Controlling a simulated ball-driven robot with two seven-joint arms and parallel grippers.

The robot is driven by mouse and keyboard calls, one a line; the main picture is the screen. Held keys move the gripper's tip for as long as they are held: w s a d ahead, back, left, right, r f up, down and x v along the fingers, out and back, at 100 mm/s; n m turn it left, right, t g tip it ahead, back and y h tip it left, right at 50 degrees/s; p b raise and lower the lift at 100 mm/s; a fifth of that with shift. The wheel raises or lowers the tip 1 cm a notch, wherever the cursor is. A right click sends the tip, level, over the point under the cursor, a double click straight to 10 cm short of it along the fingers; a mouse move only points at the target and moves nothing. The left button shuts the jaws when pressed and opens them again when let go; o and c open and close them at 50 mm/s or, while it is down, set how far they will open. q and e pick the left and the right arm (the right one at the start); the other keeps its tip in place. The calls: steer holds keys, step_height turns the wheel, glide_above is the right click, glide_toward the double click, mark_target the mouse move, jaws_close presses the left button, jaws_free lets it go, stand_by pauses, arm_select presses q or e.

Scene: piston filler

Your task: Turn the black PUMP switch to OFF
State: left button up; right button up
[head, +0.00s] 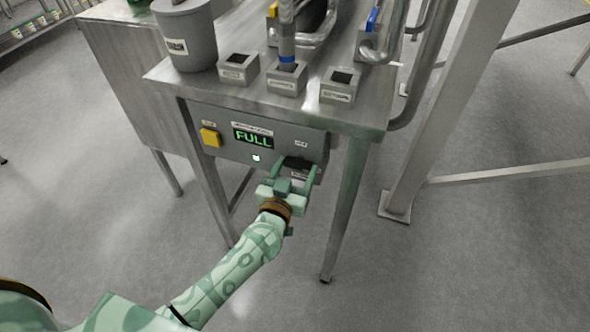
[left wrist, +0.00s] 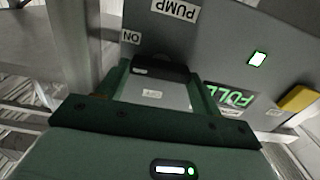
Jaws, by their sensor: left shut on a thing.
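The black PUMP switch (head: 298,162) is on the grey front panel (head: 225,150) under the steel table, at its right end. In the left wrist view the black switch (left wrist: 160,70) lies between my fingers, with its near part partly covered. My left gripper (head: 296,171) reaches up from below, shut on the switch, one green finger on each side. In the left wrist view, upside down, a PUMP label (left wrist: 175,10) and an ON label (left wrist: 131,37) sit beyond the switch. A small label (left wrist: 152,94) shows between the fingers, too blurred to read surely. My right gripper is out of view.
The panel has a green FULL display (head: 253,138), a small lit square (head: 256,158) and a yellow button (head: 210,137) left of the switch. A table leg (head: 346,205) stands just right of my gripper.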

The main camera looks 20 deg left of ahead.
arm_select(q)
steer(key=shift+n, duration=0.3)
steer(key=n+p, duration=0.2)
steer(key=n, duration=0.2)
steer(key=shift+a, duration=0.1)
steer(key=n+p, duration=0.1)
steer(key=n, duration=0.4)
steer(key=shift+f, duration=0.1)
steer(key=n, duration=0.4)
steer(key=shift+a+f, duration=0.1)
steer(key=shift+f+n, duration=0.1)
steer(key=shift+n, duration=1.9)
steer(key=o, duration=1)
steer(key=shift+s, duration=0.1)
steer(key=s, duration=0.5)
steer(key=s+p, duration=0.1)
steer(key=s, duration=1)
steer(key=shift+s+a, duration=0.1)
steer(key=shift+a, duration=0.2)
